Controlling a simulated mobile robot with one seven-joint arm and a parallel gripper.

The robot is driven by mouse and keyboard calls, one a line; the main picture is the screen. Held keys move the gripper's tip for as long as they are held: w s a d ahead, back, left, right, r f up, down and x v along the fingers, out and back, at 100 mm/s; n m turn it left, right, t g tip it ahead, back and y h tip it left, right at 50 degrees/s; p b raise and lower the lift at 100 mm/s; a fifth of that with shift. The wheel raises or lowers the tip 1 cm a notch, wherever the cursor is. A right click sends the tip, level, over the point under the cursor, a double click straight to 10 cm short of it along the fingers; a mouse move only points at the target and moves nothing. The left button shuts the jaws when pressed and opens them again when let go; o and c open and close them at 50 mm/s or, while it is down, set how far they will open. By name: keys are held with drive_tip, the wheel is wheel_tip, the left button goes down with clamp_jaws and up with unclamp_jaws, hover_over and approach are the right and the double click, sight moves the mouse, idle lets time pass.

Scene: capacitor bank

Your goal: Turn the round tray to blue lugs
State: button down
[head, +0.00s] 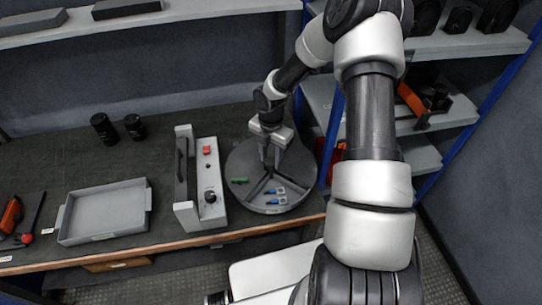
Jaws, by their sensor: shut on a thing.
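The round tray (300,167) is a grey disc with raised dividers near the right end of the dark bench. Blue lugs (275,191) with pale parts lie in its front compartment, towards the bench's front edge. A green piece (239,181) lies in the left compartment. My gripper (265,163) points down over the middle of the tray and is shut on a part of it, around where the dividers meet. The exact part gripped is too small to tell, and my gripper hides some of the tray behind it.
A grey box with a red button and black knob (206,178) stands close left of the tray. An empty grey bin (104,213) lies farther left. Two black cylinders (104,128) stand behind. Blue-framed shelving (328,137) rises close on the right.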

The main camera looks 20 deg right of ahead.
drive_tip(key=shift+w, duration=0.1)
idle(0.4)
drive_tip(key=c, duration=1.2)
unclamp_jaws()
wheel_tip(320, 180, up, 18)
drive_tip(key=p, duration=0.1)
drive_tip(key=shift+f, duration=0.25)
